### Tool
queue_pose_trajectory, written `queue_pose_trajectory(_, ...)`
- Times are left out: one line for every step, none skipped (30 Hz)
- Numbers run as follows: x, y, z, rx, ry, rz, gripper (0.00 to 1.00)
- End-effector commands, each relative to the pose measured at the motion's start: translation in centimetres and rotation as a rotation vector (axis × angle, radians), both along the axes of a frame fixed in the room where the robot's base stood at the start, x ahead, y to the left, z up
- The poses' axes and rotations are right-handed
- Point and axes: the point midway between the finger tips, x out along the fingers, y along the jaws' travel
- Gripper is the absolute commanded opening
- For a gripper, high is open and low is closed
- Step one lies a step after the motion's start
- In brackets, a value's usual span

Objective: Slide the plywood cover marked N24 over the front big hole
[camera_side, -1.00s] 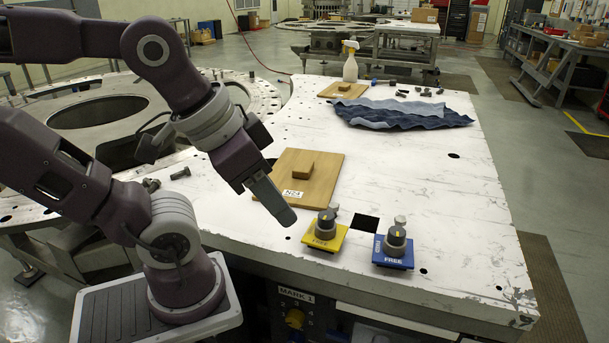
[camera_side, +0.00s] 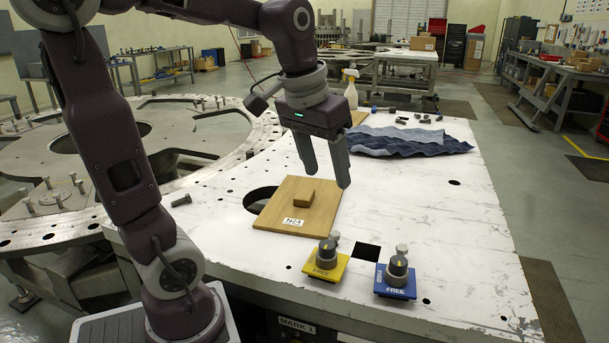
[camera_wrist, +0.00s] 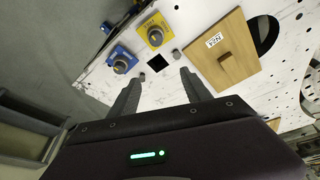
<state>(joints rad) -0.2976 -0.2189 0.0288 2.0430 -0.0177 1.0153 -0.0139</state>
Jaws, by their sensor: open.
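The plywood cover (camera_side: 275,229) marked N24 lies flat on the white plate, with a small wooden block (camera_side: 304,197) as its handle. It also shows in the wrist view (camera_wrist: 233,72). A big dark hole (camera_side: 257,201) shows at the cover's left edge; the cover hides part of it. The hole also shows in the wrist view (camera_wrist: 268,34). My gripper (camera_side: 328,178) is open and empty, pointing down. In the side view its fingers appear over the cover's far right part; its height above is hard to judge. The wrist view shows its fingers (camera_wrist: 160,73) apart, clear of the cover.
A yellow plate with a knob (camera_side: 326,263) and a blue one (camera_side: 396,280) sit near the front edge, with a square dark opening (camera_side: 367,252) between them. The right side is clear.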

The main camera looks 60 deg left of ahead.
Motion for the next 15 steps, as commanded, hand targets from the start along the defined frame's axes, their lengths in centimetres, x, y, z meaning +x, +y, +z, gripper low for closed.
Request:
queue_pose_trajectory(2.7, 3.5, -0.7, -0.021, 0.049, 0.089, 0.56)
queue_pose_trajectory(4.1, 5.8, -1.3, -0.034, 0.077, 0.141, 0.56)
queue_pose_trajectory(5.7, 9.0, -2.2, -0.051, 0.110, 0.208, 0.56)
queue_pose_trajectory(6.7, 11.4, -3.2, -0.065, 0.134, 0.256, 0.56)
queue_pose_trajectory(7.4, 13.7, -4.2, -0.078, 0.157, 0.301, 0.56)
queue_pose_trajectory(8.0, 16.6, -5.7, -0.094, 0.183, 0.357, 0.56)
queue_pose_trajectory(8.2, 18.5, -6.8, -0.105, 0.201, 0.392, 0.56)
queue_pose_trajectory(8.4, 20.2, -7.8, -0.116, 0.216, 0.423, 0.56)
queue_pose_trajectory(8.4, 22.1, -9.0, -0.128, 0.233, 0.457, 0.56)
queue_pose_trajectory(8.3, 23.2, -9.7, -0.135, 0.243, 0.478, 0.56)
queue_pose_trajectory(8.3, 24.1, -10.4, -0.140, 0.250, 0.494, 0.56)
queue_pose_trajectory(8.2, 25.0, -11.0, -0.147, 0.258, 0.510, 0.56)
queue_pose_trajectory(8.1, 25.5, -11.4, -0.150, 0.263, 0.518, 0.56)
queue_pose_trajectory(8.0, 25.8, -11.6, -0.152, 0.265, 0.524, 0.56)
queue_pose_trajectory(8.0, 26.0, -11.9, -0.154, 0.267, 0.528, 0.56)
